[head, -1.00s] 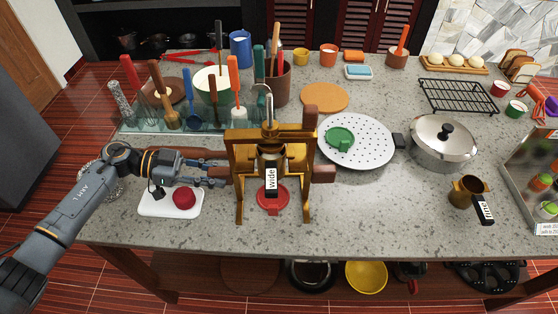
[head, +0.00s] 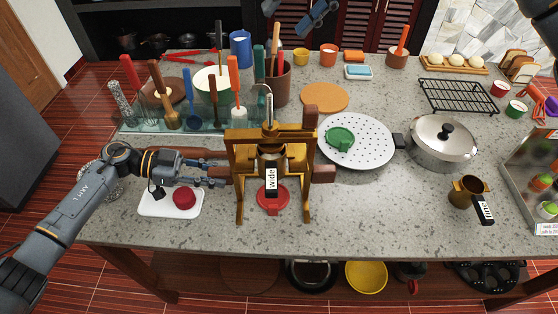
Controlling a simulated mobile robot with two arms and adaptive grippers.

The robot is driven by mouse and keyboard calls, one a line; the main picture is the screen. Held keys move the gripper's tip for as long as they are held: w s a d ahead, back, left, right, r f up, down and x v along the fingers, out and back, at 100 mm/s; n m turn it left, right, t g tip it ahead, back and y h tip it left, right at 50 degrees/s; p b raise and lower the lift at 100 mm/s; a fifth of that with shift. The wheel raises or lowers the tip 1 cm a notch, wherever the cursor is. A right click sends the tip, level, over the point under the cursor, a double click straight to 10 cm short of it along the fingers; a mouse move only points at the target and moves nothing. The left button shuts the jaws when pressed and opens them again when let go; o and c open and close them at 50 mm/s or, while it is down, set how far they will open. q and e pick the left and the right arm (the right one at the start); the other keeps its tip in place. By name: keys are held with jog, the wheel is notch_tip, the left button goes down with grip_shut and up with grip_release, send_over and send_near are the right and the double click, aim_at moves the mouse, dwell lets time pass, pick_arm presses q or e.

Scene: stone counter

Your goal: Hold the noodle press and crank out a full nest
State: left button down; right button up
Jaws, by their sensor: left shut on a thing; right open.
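The noodle press (head: 240,150) stands upright at the front middle of the counter, a golden-brown frame with a brass barrel labelled "wide" and a crank with a wooden grip on top. My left gripper (head: 226,172) is shut on the press's left side handle, which its fingers partly hide. My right gripper (head: 290,20) is open and empty at the top edge, partly cut off, well apart from the press. A red disc (head: 272,200) lies under the barrel. A white perforated plate (head: 368,152) with a green disc (head: 340,138) on it lies right of the press.
A second brass cup with a black label (head: 468,188) stands at the right, near a lidded steel pot (head: 443,145). Utensils crowd the back left.

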aim_at(311, 108)
jog(key=d+f+h, duration=0.1)
jog(key=f+h, duration=0.1)
jog(key=f, duration=0.1)
jog(key=d+f+m+h, duration=0.1)
jog(key=f+h, duration=0.1)
jog(key=d+f+m+h, duration=0.1)
jog(key=f+h, duration=0.1)
jog(key=f, duration=0.1)
jog(key=shift+s+f+h, duration=0.3)
jog(key=shift+d+f+m+h, duration=0.35)
jog(key=shift+f+m+h, duration=0.05)
jog(key=shift+f, duration=4.55)
jog(key=shift+c, duration=0.4)
grip_shut()
